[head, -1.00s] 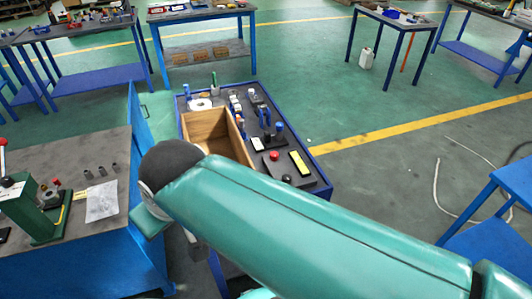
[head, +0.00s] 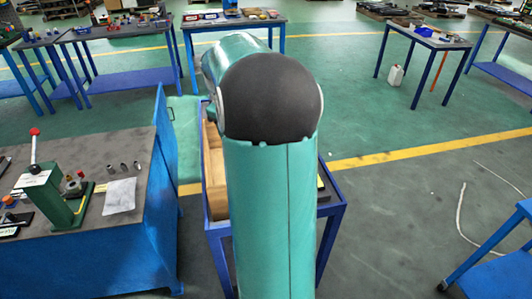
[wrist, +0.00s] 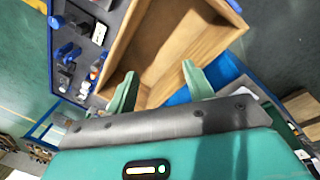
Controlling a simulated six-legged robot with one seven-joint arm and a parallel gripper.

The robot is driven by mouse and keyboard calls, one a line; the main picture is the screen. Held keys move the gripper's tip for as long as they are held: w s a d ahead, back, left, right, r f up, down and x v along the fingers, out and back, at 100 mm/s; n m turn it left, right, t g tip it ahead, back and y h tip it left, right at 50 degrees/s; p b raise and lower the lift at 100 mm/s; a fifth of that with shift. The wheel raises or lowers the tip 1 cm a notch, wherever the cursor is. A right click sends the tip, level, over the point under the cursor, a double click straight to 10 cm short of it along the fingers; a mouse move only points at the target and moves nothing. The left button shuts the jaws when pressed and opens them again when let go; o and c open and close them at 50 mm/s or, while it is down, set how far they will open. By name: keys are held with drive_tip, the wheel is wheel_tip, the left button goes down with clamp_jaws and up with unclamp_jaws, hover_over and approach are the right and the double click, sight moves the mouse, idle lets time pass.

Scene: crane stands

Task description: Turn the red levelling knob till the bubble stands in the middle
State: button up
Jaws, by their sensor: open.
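The red levelling knob and its bubble vial cannot be made out in either view now. In the head view my arm covers most of the blue cart (head: 341,207) and its top. My gripper (wrist: 158,68) is open and empty in the wrist view. Its two green fingers are spread apart over a wooden open box (wrist: 220,27) on the cart. Small blue and dark items (wrist: 66,52) stand on the dark cart top left of the box.
In the head view a workbench (head: 105,229) with a green lever press (head: 62,203) stands left of the cart. Other blue-legged tables stand behind. A blue stand (head: 503,236) is at the right. Green floor between is open, with a loose pale cable (head: 460,209).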

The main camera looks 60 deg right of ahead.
drive_tip(key=s+d+f+y, duration=0.1)
drive_tip(key=s+d+f, duration=0.45)
drive_tip(key=d, duration=0.35)
drive_tip(key=s+d+f+y, duration=0.1)
drive_tip(key=s+d+f, duration=0.45)
drive_tip(key=d, duration=0.45)
drive_tip(key=shift+m, duration=0.3)
drive_tip(key=f, duration=1.2)
drive_tip(key=shift+s+a+f, duration=0.1)
drive_tip(key=shift+s+f, duration=0.1)
drive_tip(key=shift+f, duration=0.15)
drive_tip(key=c, duration=1)
